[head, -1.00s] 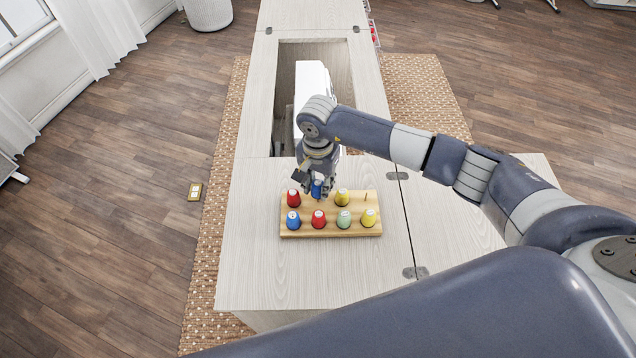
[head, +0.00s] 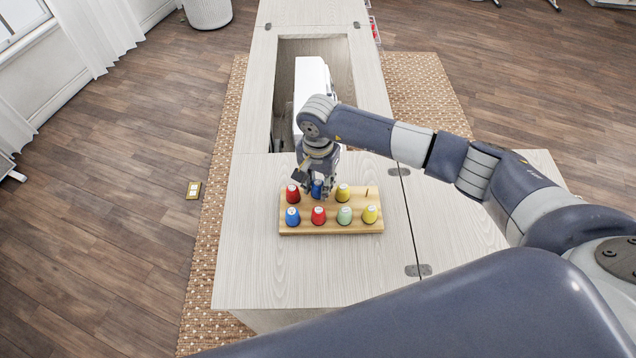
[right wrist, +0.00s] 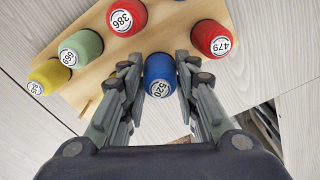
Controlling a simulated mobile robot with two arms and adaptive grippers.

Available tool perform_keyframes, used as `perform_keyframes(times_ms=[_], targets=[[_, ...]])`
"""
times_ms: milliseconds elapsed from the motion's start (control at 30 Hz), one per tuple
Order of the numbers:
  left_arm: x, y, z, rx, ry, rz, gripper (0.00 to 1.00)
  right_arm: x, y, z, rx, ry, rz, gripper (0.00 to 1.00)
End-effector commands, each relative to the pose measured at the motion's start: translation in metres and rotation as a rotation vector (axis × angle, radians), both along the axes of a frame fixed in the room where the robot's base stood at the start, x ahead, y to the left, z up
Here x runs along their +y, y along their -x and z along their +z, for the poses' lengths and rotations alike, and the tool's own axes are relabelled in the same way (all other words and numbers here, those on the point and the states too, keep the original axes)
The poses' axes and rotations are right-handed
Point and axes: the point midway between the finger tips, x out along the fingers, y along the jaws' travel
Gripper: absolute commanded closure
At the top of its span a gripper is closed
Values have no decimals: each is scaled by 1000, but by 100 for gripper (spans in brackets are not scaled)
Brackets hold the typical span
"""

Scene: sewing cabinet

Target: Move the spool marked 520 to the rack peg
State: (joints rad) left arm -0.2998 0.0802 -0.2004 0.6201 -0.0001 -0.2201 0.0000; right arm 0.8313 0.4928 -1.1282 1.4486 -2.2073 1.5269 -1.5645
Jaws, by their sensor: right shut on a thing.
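The blue spool marked 520 (right wrist: 158,72) is between the fingers of my right gripper (right wrist: 160,88) in the right wrist view, its label facing the camera. In the head view the blue spool (head: 317,188) shows at the back row of the wooden rack (head: 300,229), between a red and a yellow spool. My right gripper (head: 317,186) is shut on it from above. I cannot tell whether its base touches the rack. A bare rack peg (head: 367,193) stands at the back right corner. My left gripper is not in view.
Close beside the held spool are a red spool marked 479 (right wrist: 212,40) and a yellow spool (head: 343,192). The front row holds blue (head: 293,217), red (head: 318,216), green (head: 344,215) and yellow (head: 370,214) spools. A white machine (head: 312,85) stands in the cabinet opening behind.

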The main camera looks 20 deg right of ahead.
Motion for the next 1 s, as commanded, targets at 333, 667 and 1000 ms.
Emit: perform_keyframes(times_ms=[333,667,1000], targets=[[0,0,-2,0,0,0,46,0,0,-2,-1,-1,0,69],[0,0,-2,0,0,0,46,0,0,-2,0,0,0,48],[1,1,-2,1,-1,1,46,0,-2,29,-6,-2,2,48]])
